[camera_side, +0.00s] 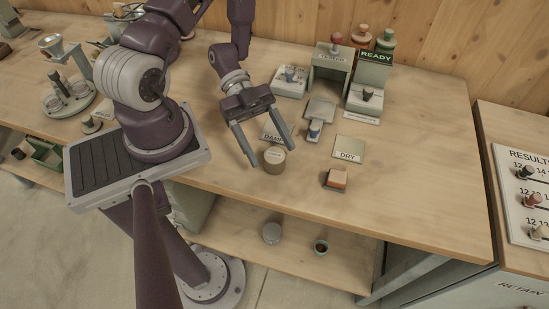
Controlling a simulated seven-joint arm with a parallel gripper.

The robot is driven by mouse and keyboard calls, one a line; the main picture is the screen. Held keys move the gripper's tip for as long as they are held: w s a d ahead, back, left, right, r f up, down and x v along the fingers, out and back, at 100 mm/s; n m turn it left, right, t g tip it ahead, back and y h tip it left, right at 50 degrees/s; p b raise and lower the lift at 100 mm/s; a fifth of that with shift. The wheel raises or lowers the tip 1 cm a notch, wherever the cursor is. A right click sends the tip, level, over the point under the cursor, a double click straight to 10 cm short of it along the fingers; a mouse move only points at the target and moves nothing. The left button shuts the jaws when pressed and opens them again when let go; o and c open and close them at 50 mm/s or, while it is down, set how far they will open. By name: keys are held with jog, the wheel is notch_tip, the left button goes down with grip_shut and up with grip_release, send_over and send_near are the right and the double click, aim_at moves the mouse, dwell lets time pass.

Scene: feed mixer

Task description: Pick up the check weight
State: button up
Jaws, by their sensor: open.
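A short round tan cylinder (274,160) with a pale marked top stands on the bench near its front edge. Its lettering is too small to read; it may be the check weight, but I cannot confirm this. My gripper (272,154) is open, with its two grey fingers spread and pointing down toward the cylinder. One fingertip shows to the left of the cylinder and the other to its upper right. Nothing is held. I cannot tell from this view how high the fingertips are above the bench.
A DAMP plate (270,131) lies partly behind the fingers. A DRY plate (349,149) and an orange-topped block (336,179) are to the right. The READY unit (370,80) stands at the back. The bench's right side is clear.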

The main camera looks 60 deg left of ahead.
aim_at(280, 165)
jog(key=x, duration=0.5)
jog(key=shift+w+f, duration=0.2)
grip_shut()
